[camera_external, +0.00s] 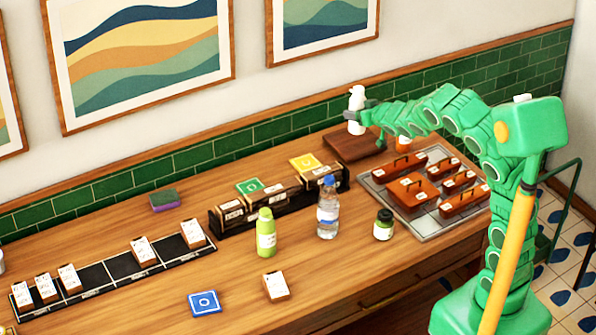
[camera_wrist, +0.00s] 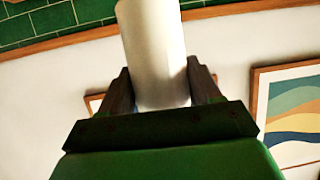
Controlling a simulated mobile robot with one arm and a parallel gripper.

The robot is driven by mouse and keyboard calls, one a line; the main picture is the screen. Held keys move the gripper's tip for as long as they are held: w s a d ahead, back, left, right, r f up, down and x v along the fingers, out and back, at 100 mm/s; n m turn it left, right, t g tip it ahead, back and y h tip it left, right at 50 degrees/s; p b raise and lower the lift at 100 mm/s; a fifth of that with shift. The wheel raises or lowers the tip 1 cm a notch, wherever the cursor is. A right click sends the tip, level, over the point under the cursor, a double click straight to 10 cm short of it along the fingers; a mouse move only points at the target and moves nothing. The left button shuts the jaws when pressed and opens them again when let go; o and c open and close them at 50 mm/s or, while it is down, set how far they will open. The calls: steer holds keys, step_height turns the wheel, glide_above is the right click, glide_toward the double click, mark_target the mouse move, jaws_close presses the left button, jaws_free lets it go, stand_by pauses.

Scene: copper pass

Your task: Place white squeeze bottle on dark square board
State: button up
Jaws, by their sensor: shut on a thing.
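The white squeeze bottle (camera_external: 356,99) is upright in the external view, held above the back of the counter. My gripper (camera_external: 358,112) is shut on it. In the wrist view the white squeeze bottle (camera_wrist: 153,50) stands between the two dark fingers of my gripper (camera_wrist: 160,90), and its ends are out of sight or hidden. The dark square board (camera_external: 352,148) lies on the counter near the tiled wall. The bottle appears above this board, with a gap between them. No other thing shows on the visible part of the board.
A metal tray (camera_external: 445,224) with several brown handled boxes lies right of the board. A black rack (camera_external: 240,222) stands to its left.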

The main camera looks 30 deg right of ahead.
steer(key=d+f+m+h, duration=0.2)
steer(key=d+h, duration=0.1)
steer(key=d, duration=0.8)
steer(key=n+y, duration=0.3)
steer(key=y, duration=0.1)
glide_above(356, 141)
steer(key=shift+w+f, duration=0.1)
steer(key=shift+f, duration=5.95)
steer(key=shift+f, duration=0.1)
steer(key=o, duration=1.3)
steer(key=shift+c, duration=0.2)
